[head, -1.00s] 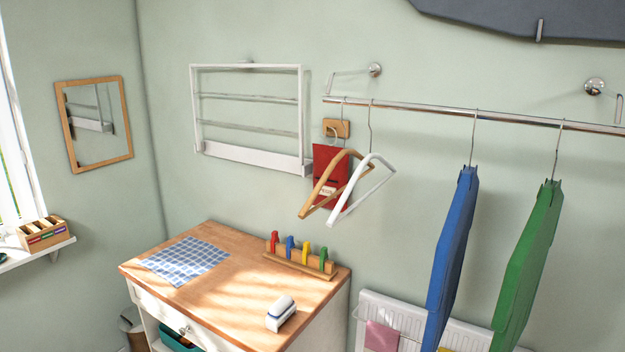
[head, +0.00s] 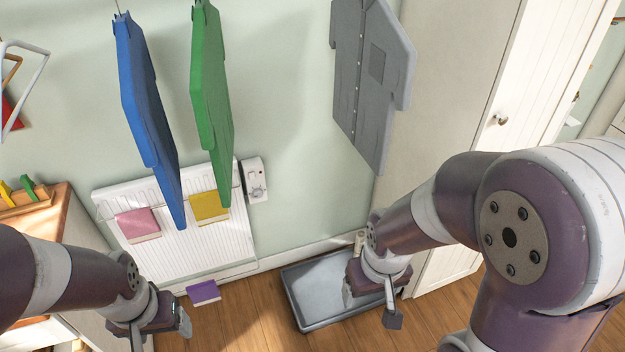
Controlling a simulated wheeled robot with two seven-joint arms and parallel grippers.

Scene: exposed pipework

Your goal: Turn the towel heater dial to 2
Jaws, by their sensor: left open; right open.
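The towel heater (head: 185,262) is a white ribbed panel low on the wall, with a pink cloth (head: 138,225) and a yellow cloth (head: 209,206) on it. Its control box (head: 254,172) is at its upper right, with a round dial (head: 257,191) on the lower part. The dial's setting is too small to read. My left gripper (head: 160,335) is at the lower left, below the heater and away from the dial. My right gripper (head: 378,300) is over the grey tray, right of and below the dial. Both are open, and I see nothing in them.
Blue (head: 146,110) and green (head: 211,95) garments hang in front of the heater, left of the dial. A grey shirt (head: 372,75) hangs further right. A grey tray (head: 303,318) and a purple item (head: 203,292) lie on the floor. The wall right of the dial is clear.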

